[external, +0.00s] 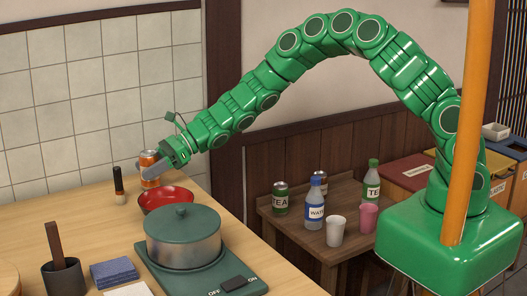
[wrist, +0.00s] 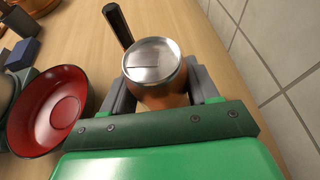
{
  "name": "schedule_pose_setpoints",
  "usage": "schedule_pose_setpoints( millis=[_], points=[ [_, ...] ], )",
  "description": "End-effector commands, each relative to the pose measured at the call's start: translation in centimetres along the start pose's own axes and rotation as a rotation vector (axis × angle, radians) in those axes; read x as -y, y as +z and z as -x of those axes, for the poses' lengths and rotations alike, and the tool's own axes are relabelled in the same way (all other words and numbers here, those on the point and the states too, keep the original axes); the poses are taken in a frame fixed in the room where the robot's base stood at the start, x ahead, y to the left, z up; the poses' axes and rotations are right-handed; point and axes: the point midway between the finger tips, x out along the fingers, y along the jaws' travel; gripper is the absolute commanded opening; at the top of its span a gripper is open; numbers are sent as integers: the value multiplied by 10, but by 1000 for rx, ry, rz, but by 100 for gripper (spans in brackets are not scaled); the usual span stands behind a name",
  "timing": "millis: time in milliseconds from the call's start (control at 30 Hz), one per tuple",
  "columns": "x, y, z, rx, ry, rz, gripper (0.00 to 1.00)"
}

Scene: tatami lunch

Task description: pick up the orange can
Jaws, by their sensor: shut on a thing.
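The orange can (external: 150,167) is at the far end of the wooden counter, near the tiled wall, behind the red bowl. My gripper (external: 152,170) is shut on it, coming from the right. In the wrist view the can (wrist: 155,75) stands between the two grey fingers of my gripper (wrist: 160,88), with its silver lid facing the camera. The fingers lie at its left and right sides. I cannot tell whether its base touches the counter.
A red bowl (external: 166,198) sits close to the can; it also shows in the wrist view (wrist: 48,112). A dark-handled brush (external: 119,185) stands beside the can. A lidded pot (external: 183,240) is nearer the camera. The tiled wall (wrist: 270,60) is close on the right in the wrist view.

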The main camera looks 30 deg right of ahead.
Motion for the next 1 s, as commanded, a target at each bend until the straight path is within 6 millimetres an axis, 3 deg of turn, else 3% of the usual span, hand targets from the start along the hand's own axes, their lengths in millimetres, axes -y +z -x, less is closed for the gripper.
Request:
schedule_pose_setpoints(
  millis=[267, 467, 1000],
  points=[
    [0, 3, 1, 1, 0, 0, 31],
    [1, 23, 10, 2, -1, 2, 31],
    [-28, 68, 67, 3, -3, 2, 31]
  ],
)
